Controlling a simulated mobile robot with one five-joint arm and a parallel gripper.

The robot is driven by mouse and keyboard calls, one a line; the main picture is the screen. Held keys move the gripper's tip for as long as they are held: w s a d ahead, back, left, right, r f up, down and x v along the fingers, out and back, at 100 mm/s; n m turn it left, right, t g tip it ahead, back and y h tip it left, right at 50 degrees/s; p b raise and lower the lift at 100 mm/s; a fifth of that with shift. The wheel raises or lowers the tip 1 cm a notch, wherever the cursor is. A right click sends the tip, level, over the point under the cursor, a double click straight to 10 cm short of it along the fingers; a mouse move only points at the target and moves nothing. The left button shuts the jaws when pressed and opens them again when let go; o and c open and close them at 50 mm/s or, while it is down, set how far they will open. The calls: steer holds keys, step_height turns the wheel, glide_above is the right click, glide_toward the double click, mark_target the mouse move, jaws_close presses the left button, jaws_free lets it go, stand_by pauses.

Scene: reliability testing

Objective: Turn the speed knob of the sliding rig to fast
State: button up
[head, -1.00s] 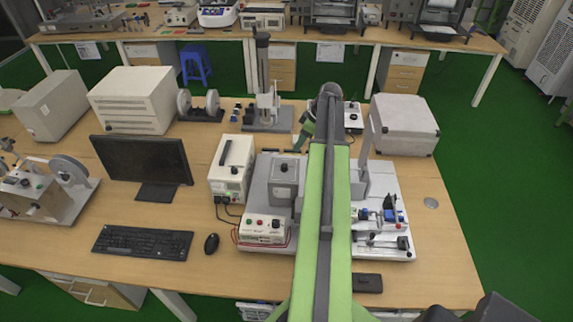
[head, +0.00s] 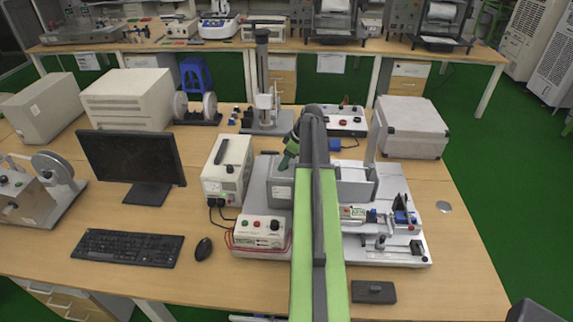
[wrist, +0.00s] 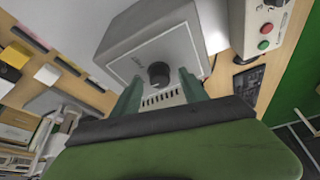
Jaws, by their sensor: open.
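The sliding rig (head: 385,255) stands on a light base plate at the front right of the bench. Its grey box (head: 279,192) is left of my arm; in the wrist view the box (wrist: 125,60) carries a round black knob (wrist: 159,74) on a pale panel. Some lettering beside the knob is too small to read. My gripper (wrist: 161,80) is open, with one green finger on each side of the knob; I cannot tell whether they touch it. In the head view my gripper (head: 289,152) is over the grey box and the knob is hidden.
A white control box (head: 259,232) with green and red buttons stands in front of the grey box. A power supply (head: 227,172) is close on the left, a monitor (head: 130,160) farther left. A large grey case (head: 415,140) stands behind on the right.

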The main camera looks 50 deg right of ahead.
steer(key=shift+c, duration=0.2)
jaws_close()
steer(key=shift+d, duration=0.2)
steer(key=shift+a+r, duration=0.1)
steer(key=shift+a, duration=0.05)
steer(key=shift+s+a+m+h, duration=0.1)
steer(key=shift+m+h, duration=0.2)
steer(key=shift+m, duration=0.5)
steer(key=m, duration=0.2)
steer(key=m+h, duration=0.1)
steer(key=m, duration=0.1)
steer(key=shift+a+t+h, duration=0.15)
steer(key=shift+t+h, duration=0.15)
steer(key=m+h, duration=0.1)
steer(key=m, duration=0.2)
steer(key=m+g+h, duration=0.1)
steer(key=m, duration=0.2)
steer(key=shift+a, duration=0.1)
steer(key=shift+m, duration=0.3)
